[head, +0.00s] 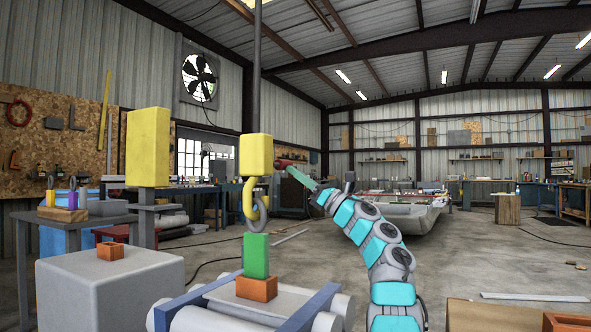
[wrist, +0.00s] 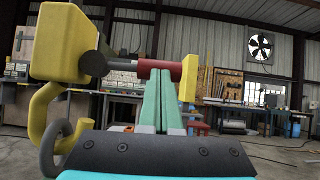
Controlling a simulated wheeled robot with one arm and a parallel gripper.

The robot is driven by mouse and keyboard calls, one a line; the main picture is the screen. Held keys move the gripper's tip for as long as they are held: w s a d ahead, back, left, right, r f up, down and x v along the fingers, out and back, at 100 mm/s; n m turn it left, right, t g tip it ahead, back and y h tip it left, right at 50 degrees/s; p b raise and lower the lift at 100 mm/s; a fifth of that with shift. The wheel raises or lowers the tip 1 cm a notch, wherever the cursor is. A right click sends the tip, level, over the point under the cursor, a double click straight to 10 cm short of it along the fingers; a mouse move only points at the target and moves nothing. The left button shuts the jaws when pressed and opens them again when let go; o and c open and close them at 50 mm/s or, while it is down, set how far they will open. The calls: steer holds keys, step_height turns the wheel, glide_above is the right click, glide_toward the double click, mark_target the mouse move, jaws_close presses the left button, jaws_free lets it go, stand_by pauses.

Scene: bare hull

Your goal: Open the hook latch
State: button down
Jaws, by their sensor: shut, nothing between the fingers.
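A yellow hook block (head: 256,154) hangs from a dark vertical pole. A yellow hook (head: 247,200) curves down from it, and a grey curved piece (head: 262,209) sits at the hook's mouth. The block (wrist: 63,43) and hook (wrist: 38,112) also show at left in the wrist view. A shaft with a red cylinder (wrist: 188,75) and a yellow end plate sticks out sideways from the block. My gripper (head: 287,166) is shut and empty. Its green fingers (wrist: 163,75) overlap the red cylinder in the wrist view; I cannot tell whether they touch it.
Below the hook, a green block (head: 256,256) stands on an orange block (head: 256,288) over a frame with blue bars and grey rollers. A grey box (head: 110,285) and a yellow block on a post (head: 148,147) stand to the left.

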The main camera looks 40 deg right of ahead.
steer(key=s+d+f+n+g+y+p, duration=0.1)
steer(key=s+d+f+n+y+p, duration=0.1)
steer(key=p, duration=0.5)
steer(key=s+d+n, duration=0.1)
steer(key=s+n, duration=0.1)
steer(key=s, duration=0.1)
steer(key=shift+s+d+g+y, duration=0.3)
steer(key=shift+d, duration=0.05)
stand_by(0.7)
